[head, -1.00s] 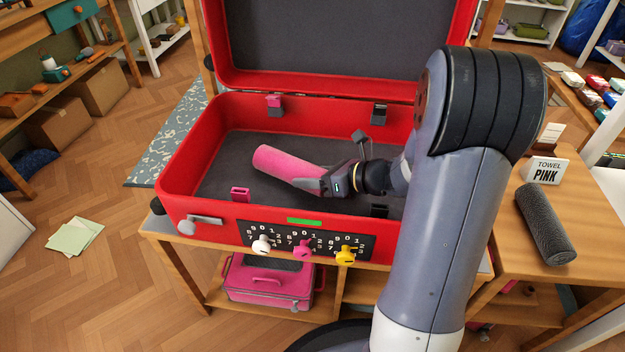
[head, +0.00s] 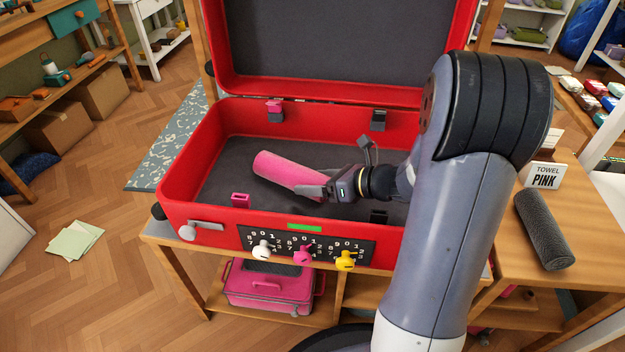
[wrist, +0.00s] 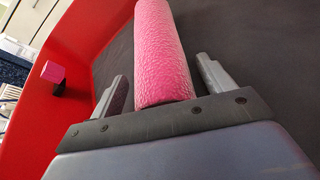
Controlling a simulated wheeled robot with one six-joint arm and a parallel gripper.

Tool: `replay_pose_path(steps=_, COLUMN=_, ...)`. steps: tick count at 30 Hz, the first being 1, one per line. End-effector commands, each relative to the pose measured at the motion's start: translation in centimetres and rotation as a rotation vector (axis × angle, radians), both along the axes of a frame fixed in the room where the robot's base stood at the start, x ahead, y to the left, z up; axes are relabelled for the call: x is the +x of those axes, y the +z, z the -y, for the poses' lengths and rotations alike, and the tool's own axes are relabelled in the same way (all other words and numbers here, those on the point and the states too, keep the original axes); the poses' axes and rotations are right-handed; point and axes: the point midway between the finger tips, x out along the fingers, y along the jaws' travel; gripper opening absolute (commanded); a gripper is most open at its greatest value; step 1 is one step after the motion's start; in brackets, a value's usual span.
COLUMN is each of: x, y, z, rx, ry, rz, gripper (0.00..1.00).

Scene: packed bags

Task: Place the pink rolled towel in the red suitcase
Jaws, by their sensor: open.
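The pink rolled towel (head: 287,172) lies in the open red suitcase (head: 172,183), near the middle of its dark grey floor. In the wrist view the pink towel (wrist: 163,50) runs between my two fingers. My gripper (head: 318,192) is inside the suitcase at the towel's right end. In the wrist view my gripper (wrist: 160,88) is open, with a gap visible between each finger and the towel. Part of the towel's near end is hidden by my gripper in the head view.
The suitcase lid stands open at the back. Dials (head: 303,252) and a latch are on its front. A pink case (head: 268,287) sits on the shelf below.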

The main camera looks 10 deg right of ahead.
Motion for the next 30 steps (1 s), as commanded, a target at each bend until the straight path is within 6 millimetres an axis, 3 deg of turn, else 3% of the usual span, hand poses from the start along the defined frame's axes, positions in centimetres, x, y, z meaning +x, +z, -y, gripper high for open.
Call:
replay_pose_path(steps=6, x=-2.0, y=1.7, z=2.8, rx=0.000, ry=-0.005, rz=0.001, gripper=0.77)
replay_pose_path(steps=12, x=-3.3, y=2.3, z=4.3, rx=-0.001, ry=-0.002, rz=0.000, gripper=0.77)
replay_pose_path(steps=30, x=-3.6, y=2.3, z=4.6, rx=0.000, ry=-0.001, rz=0.000, gripper=0.77)
